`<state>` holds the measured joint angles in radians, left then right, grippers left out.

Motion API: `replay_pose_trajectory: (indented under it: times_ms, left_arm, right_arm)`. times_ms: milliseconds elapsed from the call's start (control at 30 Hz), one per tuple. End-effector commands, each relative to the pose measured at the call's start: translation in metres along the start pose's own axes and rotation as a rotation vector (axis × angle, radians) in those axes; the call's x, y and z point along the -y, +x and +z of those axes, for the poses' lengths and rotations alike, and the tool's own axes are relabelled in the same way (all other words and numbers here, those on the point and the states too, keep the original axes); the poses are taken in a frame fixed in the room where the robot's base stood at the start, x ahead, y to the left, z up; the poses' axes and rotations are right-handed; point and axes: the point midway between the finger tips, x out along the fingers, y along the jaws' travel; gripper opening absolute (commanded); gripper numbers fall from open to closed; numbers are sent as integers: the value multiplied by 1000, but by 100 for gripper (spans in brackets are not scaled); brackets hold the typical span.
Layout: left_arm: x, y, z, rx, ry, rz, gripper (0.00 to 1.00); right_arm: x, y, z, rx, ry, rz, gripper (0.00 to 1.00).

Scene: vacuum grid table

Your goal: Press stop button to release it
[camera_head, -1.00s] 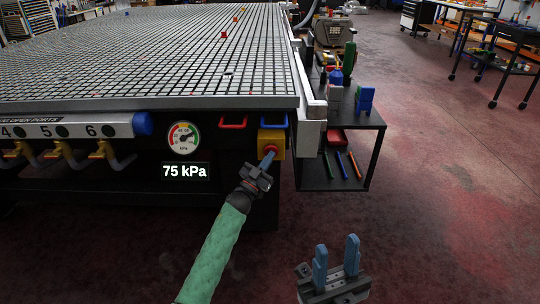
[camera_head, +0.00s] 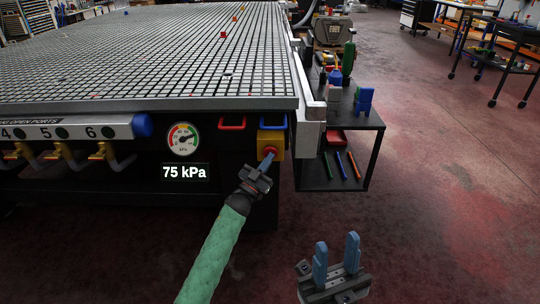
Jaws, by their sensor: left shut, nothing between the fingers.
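The stop button is a red knob (camera_head: 269,151) on a yellow box (camera_head: 275,138) at the front right corner of the table. My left gripper (camera_head: 266,162), on the green-sleeved arm, is shut and empty. Its blue fingertips are at the lower part of the red button and partly cover it; I cannot tell whether they touch it. The gauge (camera_head: 182,139) has its needle toward the upper right, and the display (camera_head: 185,172) below it reads 75 kPa. My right gripper (camera_head: 336,252) is open and empty, over the floor at the bottom right.
The grid table (camera_head: 150,103) fills the upper left, with red and blue handles beside the yellow box. A black side shelf (camera_head: 350,183) with coloured tools stands to the right. Valves and pipes (camera_head: 108,153) line the table front at the left.

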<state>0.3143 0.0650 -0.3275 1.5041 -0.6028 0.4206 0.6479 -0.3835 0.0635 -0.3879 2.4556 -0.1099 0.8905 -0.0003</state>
Motion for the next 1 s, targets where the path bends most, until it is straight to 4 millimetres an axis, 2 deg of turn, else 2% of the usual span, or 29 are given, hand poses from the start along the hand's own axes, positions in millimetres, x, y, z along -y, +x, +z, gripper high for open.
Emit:
replay_pose_trajectory:
  times_ms: [33, 533, 1000]
  left_arm:
    - [4, -4, -1, 10, 2, -9, 0]
    - [-22, -32, -23, 5, 0, -2, 0]
    - [-28, -40, -26, 4, -1, -1, 0]
  right_arm:
    - [0, 6, -1, 0, 0, 0, 36]
    - [0, 29, -5, 0, 0, 0, 36]
    - [0, 32, -6, 0, 0, 0, 36]
